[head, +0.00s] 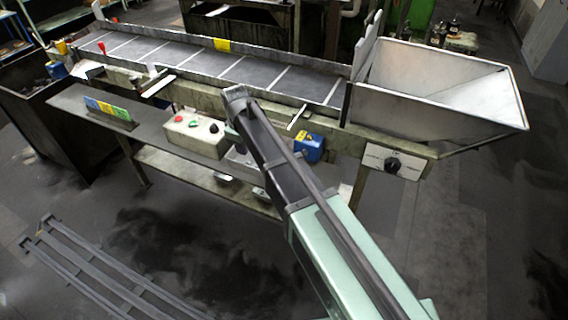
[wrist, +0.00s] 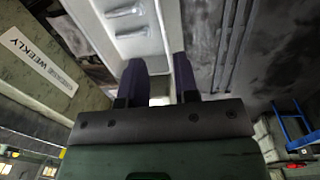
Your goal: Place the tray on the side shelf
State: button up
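My gripper (wrist: 158,62) points down in the wrist view, its two dark fingers apart with no object clearly clasped between them. In the head view my arm hides the fingers. Beyond the fingertips in the wrist view is a pale surface (wrist: 146,47) with two silvery oblong pieces on it. A low shelf (head: 170,169) runs under the bench in the head view, with small silvery items on its right part. A grey box-like piece (head: 241,161) shows beside my arm. I cannot tell which of these is the tray. The upper side shelf (head: 75,99) is long and dark grey.
The side shelf carries coloured cards (head: 108,109) and a button box (head: 195,131). A blue and yellow device (head: 309,147) sits right of my arm. Behind are a conveyor (head: 210,64) and a metal hopper (head: 440,85). Dark rails (head: 95,265) lie on the floor at front left.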

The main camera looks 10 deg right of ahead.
jog(key=s+d+m, duration=1.1)
jog(key=s+d, duration=0.8)
jog(key=s, duration=0.2)
jog(key=shift+s+d+g, duration=0.2)
jog(key=shift+d+g, duration=0.1)
